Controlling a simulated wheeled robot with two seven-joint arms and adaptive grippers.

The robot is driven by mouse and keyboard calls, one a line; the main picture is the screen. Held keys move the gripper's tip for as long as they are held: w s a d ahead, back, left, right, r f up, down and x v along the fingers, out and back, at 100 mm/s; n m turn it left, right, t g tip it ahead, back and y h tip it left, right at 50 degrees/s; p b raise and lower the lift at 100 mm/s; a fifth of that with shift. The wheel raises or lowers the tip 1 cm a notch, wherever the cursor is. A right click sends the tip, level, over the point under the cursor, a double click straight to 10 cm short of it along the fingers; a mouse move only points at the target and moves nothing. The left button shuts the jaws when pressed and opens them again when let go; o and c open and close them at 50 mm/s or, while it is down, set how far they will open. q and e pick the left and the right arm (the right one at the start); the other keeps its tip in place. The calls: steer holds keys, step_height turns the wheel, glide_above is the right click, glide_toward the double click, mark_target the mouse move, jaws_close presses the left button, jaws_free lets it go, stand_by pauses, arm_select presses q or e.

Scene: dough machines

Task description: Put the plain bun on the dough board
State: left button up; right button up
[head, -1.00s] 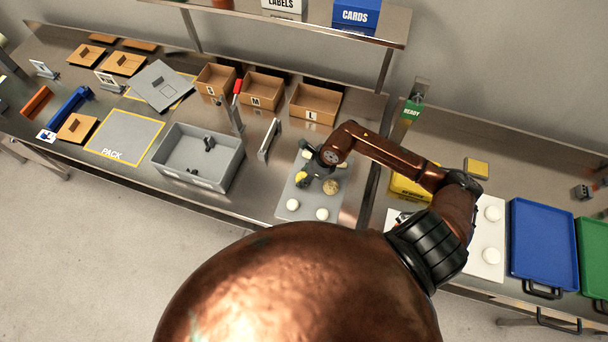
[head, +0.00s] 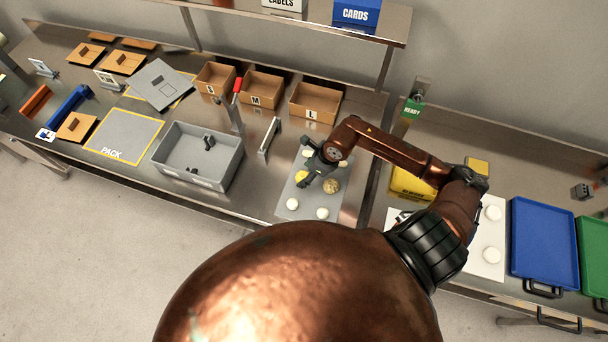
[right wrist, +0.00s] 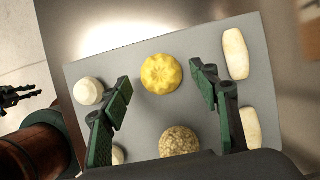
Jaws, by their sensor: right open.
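My right gripper (right wrist: 162,95) is open and empty, pointing down over a grey board (head: 345,210). A yellow scalloped bun (right wrist: 161,74) shows between and slightly beyond its fingertips. A rough, seeded-looking bun (right wrist: 180,140) lies close to it. Plain white round buns (head: 292,204) (head: 322,213) lie at the board's front edge. Two pale oblong pieces (right wrist: 235,54) (right wrist: 250,128) lie along its far side. A white board (head: 484,262) at the right bears two white round pieces (head: 492,212). A dark jointed part (right wrist: 15,97), apparently my left gripper, shows small in the right wrist view; its jaws are unclear.
A grey bin (head: 200,160) stands left of the grey board, and an upright metal plate (head: 270,137) is behind it. Cardboard boxes (head: 315,104) line the back. A yellow container (head: 410,186), blue tray (head: 543,240) and green tray (head: 594,250) are at right.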

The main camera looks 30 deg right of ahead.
steer(key=b+v, duration=0.1)
steer(key=v, duration=0.9)
